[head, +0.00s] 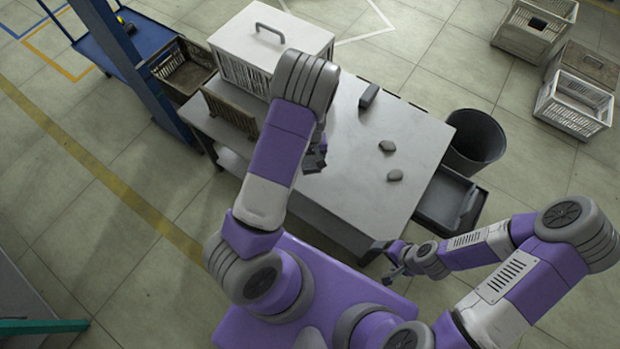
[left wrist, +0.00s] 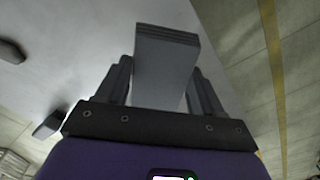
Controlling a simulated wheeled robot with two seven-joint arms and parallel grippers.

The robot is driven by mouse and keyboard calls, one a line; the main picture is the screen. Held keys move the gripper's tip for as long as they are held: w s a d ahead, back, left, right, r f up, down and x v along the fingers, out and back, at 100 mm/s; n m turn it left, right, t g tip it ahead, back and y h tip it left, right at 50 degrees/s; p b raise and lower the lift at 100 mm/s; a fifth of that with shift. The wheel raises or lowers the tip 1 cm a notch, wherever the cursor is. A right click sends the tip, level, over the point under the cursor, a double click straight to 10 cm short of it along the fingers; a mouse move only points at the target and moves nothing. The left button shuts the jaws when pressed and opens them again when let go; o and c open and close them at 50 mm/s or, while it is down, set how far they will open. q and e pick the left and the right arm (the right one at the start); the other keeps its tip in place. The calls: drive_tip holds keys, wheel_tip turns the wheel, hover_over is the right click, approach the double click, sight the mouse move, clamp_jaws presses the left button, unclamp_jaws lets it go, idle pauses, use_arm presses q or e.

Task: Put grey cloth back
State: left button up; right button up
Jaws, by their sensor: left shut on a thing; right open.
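The grey cloth (left wrist: 166,62), folded with layered edges, is held between the fingers of my left gripper (left wrist: 163,84) in the left wrist view. In the head view my left gripper (head: 316,158) is above the near left part of the table, mostly hidden by its own arm, and the cloth cannot be made out there. My right gripper (head: 394,262) is open and empty, off the table's near right corner.
The grey table (head: 345,190) bears a white lidded box (head: 270,38), a brown slotted rack (head: 230,109), a dark block (head: 369,96) and two small grey pieces (head: 387,147). A black bin (head: 476,140) and dark tray (head: 448,196) are right of it. The table's middle is mostly clear.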

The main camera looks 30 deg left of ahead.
use_arm(q)
drive_tip(key=shift+w+a+f, duration=0.15)
drive_tip(key=shift+f, duration=0.2)
drive_tip(key=shift+f+b, duration=0.3)
drive_tip(key=shift+f, duration=0.05)
wheel_tip(320, 180, down, 9)
drive_tip(key=b, duration=0.3)
drive_tip(key=shift+f+b, duration=0.15)
drive_tip(key=shift+b, duration=0.15)
drive_tip(key=o, duration=1)
